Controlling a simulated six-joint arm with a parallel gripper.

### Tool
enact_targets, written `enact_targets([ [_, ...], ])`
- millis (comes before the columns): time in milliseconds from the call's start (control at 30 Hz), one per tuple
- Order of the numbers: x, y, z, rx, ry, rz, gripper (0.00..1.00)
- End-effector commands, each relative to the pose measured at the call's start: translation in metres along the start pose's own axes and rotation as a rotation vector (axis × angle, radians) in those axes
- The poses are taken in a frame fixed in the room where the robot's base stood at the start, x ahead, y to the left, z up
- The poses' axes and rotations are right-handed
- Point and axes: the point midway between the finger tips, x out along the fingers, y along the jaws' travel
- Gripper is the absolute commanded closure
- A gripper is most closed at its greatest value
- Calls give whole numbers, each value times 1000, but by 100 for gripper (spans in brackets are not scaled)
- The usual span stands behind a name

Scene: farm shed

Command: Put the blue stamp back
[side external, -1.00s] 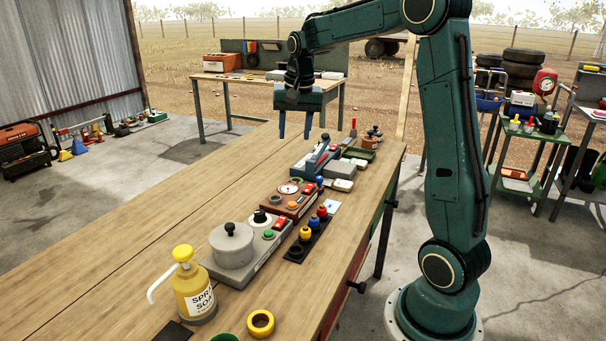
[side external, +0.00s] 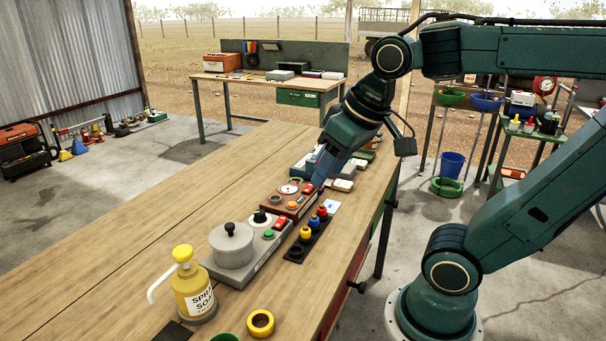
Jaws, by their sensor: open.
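A black rack (side external: 307,239) lies along the right side of the wooden bench. Yellow, dark blue and red knobbed pieces stand in it, and its near end shows an empty-looking round spot. My gripper (side external: 317,182) is open, tilted, with its blue fingers low over the far right corner of the brown-red device. A small blue-topped piece stood there in the earlier picture. The fingers now cover that spot, so I cannot tell whether they surround or touch the piece. A white card (side external: 331,205) with a blue mark lies just beyond the rack.
The brown-red device (side external: 283,204) and a grey device with a round pot (side external: 232,247) stand left of the rack. A yellow soap pump (side external: 194,290) and a yellow ring (side external: 260,323) are nearer. Blue-grey equipment stands behind my gripper. The bench's left half is clear.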

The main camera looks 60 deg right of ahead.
Motion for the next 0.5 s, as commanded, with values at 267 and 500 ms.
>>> enact_targets([
  [267, 1, -11, 41, -145, 47, -37, 55],
  [500, 2, -12, 47, -166, 53, -42, 55],
])
